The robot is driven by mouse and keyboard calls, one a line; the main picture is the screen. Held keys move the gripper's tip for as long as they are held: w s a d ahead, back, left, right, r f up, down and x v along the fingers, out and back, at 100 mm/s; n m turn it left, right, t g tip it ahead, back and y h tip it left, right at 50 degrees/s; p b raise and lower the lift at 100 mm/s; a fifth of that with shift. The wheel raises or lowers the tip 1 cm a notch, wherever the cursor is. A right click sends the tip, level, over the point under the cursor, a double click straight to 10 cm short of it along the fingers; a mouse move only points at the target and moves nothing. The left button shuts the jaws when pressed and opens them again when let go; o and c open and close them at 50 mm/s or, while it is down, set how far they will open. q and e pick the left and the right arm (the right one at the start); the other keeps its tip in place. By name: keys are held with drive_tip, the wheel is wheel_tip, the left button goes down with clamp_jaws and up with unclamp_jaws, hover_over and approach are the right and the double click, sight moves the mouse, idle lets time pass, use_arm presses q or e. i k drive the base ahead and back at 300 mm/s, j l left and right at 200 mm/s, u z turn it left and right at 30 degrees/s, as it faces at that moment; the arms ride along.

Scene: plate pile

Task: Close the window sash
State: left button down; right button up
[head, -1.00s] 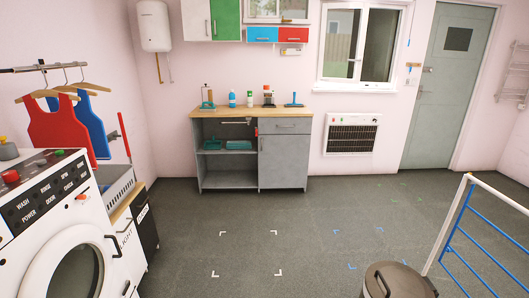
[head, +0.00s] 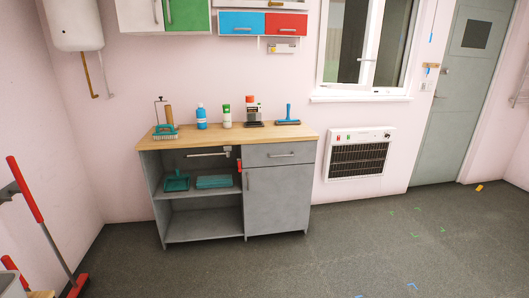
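A white-framed window (head: 362,97) is on the back wall at upper right, above the heater; its top is cut off. Its left sash (head: 367,45) has a white handle (head: 366,59) low on its right edge. The sash's right edge slants against the frame and looks ajar, but I cannot tell how far. The right pane (head: 393,40) is dark. Neither of my grippers is in view.
A grey cabinet (head: 279,200) with a wooden top (head: 230,136) holding bottles and brushes stands left of the window. A white heater (head: 360,152) hangs below it. A red-handled tool (head: 50,240) leans at left.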

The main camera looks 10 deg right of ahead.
sight(368, 87)
drive_tip(key=i+l+z, duration=0.35)
drive_tip(key=i, duration=0.25)
drive_tip(key=i+z, duration=0.4)
drive_tip(key=i, duration=0.25)
drive_tip(key=i+z, duration=0.35)
drive_tip(key=i, duration=0.3)
drive_tip(key=i+j+z, duration=0.4)
drive_tip(key=i, duration=0.25)
drive_tip(key=i+l, duration=0.15)
drive_tip(key=i, duration=0.4)
drive_tip(key=i+l, duration=0.1)
drive_tip(key=i, duration=0.5)
drive_tip(key=i+l, duration=0.15)
drive_tip(key=i, duration=0.4)
